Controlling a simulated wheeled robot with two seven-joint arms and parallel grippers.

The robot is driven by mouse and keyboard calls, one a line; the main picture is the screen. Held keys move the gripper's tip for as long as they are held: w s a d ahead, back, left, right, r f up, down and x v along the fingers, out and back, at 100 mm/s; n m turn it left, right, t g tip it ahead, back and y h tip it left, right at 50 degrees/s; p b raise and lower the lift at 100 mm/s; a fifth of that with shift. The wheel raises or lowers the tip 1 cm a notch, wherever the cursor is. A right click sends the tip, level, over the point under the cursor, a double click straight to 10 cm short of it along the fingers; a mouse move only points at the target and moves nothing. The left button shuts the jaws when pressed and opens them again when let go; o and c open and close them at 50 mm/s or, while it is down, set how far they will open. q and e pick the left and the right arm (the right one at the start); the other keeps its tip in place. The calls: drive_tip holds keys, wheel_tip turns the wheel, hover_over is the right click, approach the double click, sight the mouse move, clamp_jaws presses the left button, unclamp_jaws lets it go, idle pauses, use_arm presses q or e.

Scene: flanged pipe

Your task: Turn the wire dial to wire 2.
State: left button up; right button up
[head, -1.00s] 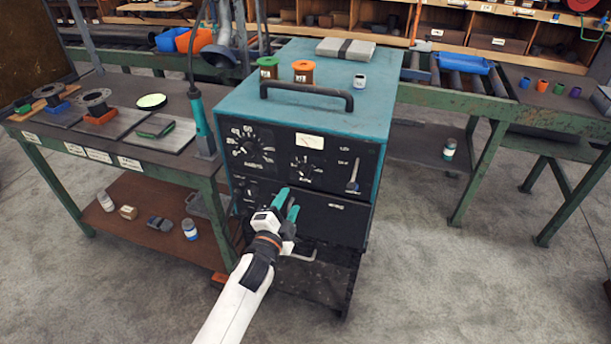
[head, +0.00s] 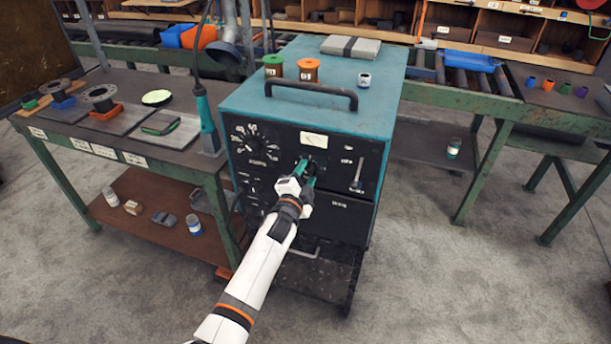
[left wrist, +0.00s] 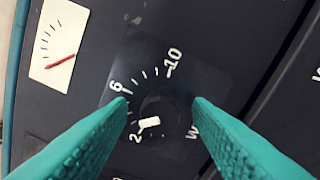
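The wire dial (left wrist: 165,108) is a dark round knob on the black front panel (left wrist: 230,40) of the teal machine (head: 240,98). In the left wrist view its scale shows 2, 6 and 10, with a "W" label partly cut off. Its white pointer mark (left wrist: 150,122) lies at the knob's lower left, close to the 2. My left gripper (head: 308,166) is open in front of the dial, one teal finger on each side of it in the left wrist view. I cannot tell whether the fingers touch the knob. In the head view they hide most of it. My right gripper is not in view.
A larger dial (head: 256,144) is left on the panel, a meter (head: 314,140) above the wire dial, and a lever (head: 357,175) at right. A workbench (head: 150,125) stands close at left.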

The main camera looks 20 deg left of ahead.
use_arm(q)
drive_tip(key=c, duration=0.9)
drive_tip(key=shift+n, duration=0.3)
drive_tip(key=n, duration=0.3)
drive_tip(key=shift+n, duration=2.1)
drive_tip(key=o, duration=1)
drive_tip(key=shift+s, duration=0.1)
